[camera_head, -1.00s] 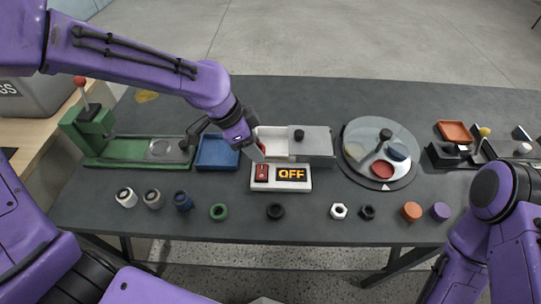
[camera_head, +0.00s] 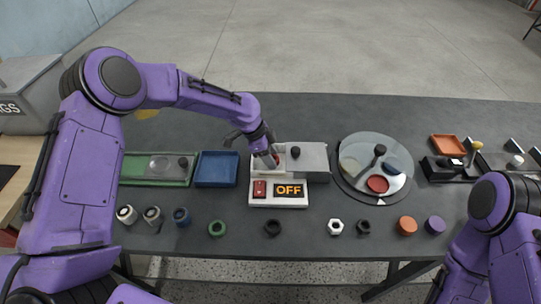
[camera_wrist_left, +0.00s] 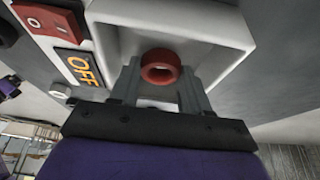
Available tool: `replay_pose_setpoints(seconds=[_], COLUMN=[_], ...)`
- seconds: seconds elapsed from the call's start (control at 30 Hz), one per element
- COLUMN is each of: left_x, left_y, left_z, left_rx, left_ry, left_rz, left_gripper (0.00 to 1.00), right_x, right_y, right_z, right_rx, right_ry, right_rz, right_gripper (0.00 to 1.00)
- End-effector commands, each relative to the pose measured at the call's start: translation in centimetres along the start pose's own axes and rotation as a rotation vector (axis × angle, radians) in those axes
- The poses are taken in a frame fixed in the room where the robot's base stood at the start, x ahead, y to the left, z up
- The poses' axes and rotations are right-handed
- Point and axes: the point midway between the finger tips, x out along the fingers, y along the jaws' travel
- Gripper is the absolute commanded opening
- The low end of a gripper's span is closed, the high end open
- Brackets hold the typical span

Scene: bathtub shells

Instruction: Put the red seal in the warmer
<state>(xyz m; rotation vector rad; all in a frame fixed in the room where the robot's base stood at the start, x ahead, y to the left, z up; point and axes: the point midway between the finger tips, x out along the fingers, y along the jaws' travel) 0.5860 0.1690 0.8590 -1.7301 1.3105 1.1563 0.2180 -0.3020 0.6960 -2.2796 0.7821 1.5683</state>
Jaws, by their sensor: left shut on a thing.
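The warmer is a white box with an open white cavity (camera_head: 257,166), a grey lid (camera_head: 314,157) slid to the right with a black knob, and a front panel with a red switch (camera_head: 260,188) and a display reading OFF (camera_head: 290,190). My left gripper (camera_head: 274,160) is at the cavity, shut on the red seal (camera_head: 277,158). In the left wrist view the red seal (camera_wrist_left: 160,66) is a thick ring between the two fingertips, with the white cavity walls (camera_wrist_left: 215,45) around it. Whether it touches the floor I cannot tell. My right gripper is out of view.
A blue tray (camera_head: 216,169) and a green fixture (camera_head: 150,180) stand left of the warmer. A round turntable (camera_head: 352,190) with coloured dishes is to its right.

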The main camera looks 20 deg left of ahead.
Motion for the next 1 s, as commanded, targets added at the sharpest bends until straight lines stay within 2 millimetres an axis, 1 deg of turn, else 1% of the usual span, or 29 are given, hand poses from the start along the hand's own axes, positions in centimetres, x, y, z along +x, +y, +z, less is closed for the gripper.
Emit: replay_pose_setpoints(seconds=[0.03,0.07,0.13,0.43,0.47,0.5,0.53,0.8,0.87,0.93,1.0], left_x=[0.3,0.6,1.0,1.5,1.4,1.3,1.3,1.2,0.8,0.0,-1.4], left_y=[0.0,0.0,0.0,0.0,0.0,0.0,0.0,0.0,-0.1,-0.2,-0.2], left_z=[0.1,0.2,0.4,0.6,0.6,0.6,0.6,0.5,0.4,0.5,0.5], left_rx=[-0.002,-0.002,0.0,0.0,0.0,0.0,0.0,0.0,0.0,-0.001,-0.001], left_ry=[-0.001,0.0,0.001,0.001,0.001,0.001,0.001,0.001,0.001,0.002,0.003], left_rz=[0.001,-0.001,-0.002,-0.002,-0.003,-0.003,-0.003,-0.003,-0.004,-0.007,-0.008], left_gripper=[0.18,0.18,0.18,0.18,0.53,0.66,0.72,0.72,0.72,0.72,0.72], right_x=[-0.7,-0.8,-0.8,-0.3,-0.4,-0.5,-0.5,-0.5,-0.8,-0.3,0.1], right_y=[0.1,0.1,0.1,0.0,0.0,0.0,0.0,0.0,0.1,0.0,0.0], right_z=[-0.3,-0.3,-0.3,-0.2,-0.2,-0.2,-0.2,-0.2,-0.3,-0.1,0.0], right_rx=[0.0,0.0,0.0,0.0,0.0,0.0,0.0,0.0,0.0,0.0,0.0], right_ry=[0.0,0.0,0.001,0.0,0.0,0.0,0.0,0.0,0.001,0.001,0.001], right_rz=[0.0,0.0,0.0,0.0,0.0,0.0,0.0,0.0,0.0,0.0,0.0], right_gripper=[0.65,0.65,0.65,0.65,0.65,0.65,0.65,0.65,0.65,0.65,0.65])
